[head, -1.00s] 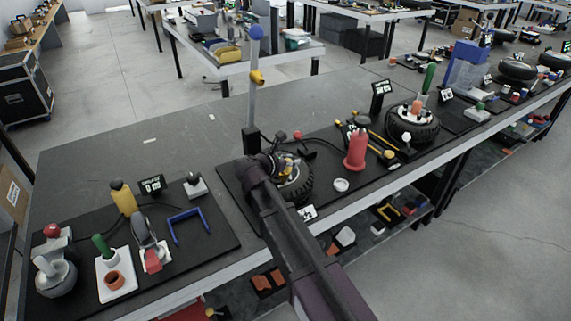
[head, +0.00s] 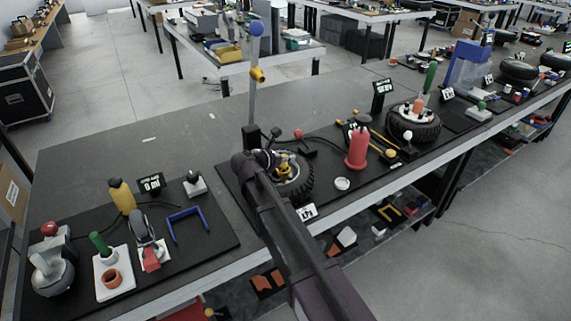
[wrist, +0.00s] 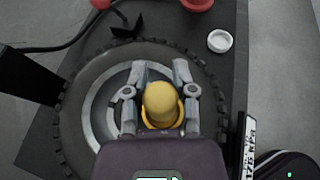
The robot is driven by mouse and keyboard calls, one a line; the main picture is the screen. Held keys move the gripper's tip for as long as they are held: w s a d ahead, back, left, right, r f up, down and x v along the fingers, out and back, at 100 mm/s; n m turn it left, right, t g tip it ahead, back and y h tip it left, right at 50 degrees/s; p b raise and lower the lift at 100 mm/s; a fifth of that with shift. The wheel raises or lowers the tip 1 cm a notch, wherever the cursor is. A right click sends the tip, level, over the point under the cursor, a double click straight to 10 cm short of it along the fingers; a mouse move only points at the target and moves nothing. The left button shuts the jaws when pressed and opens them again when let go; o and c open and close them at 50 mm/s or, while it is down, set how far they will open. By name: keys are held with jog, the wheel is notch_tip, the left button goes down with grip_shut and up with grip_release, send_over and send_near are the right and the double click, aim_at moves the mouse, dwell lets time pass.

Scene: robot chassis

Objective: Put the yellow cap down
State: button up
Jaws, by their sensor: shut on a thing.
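The yellow cap (wrist: 160,104) is between the two grey fingers of my gripper (wrist: 160,76) in the wrist view. My gripper is shut on it, one finger on each side. Cap and gripper are over the wheel with the black tyre (wrist: 75,100) and grey rim. In the head view the cap (head: 283,161) shows as a small yellow patch beside my gripper, above the wheel (head: 304,184). My arm hides part of the wheel there. I cannot tell whether the cap touches the wheel.
A white ring-shaped cap (wrist: 219,41) lies on the dark mat near the wheel. A red cone-like piece (head: 357,150) stands to the right. A tall grey post (head: 252,100) with a blue ball rises behind the wheel. The bench behind the mats is mostly clear.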

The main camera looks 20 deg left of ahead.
jog(key=shift+f+b, duration=0.7)
jog(key=shift+f, duration=0.4)
jog(key=shift+f, duration=0.1)
jog(key=o, duration=0.8)
jog(key=shift+s+a+r+p, duration=0.2)
jog(key=shift+s+r+p, duration=0.15)
jog(key=shift+s+r, duration=0.15)
jog(key=p+v, duration=0.3)
jog(key=v, duration=0.6)
jog(key=shift+p+v, duration=0.45)
jog(key=shift+v, duration=0.45)
jog(key=shift+f, duration=0.15)
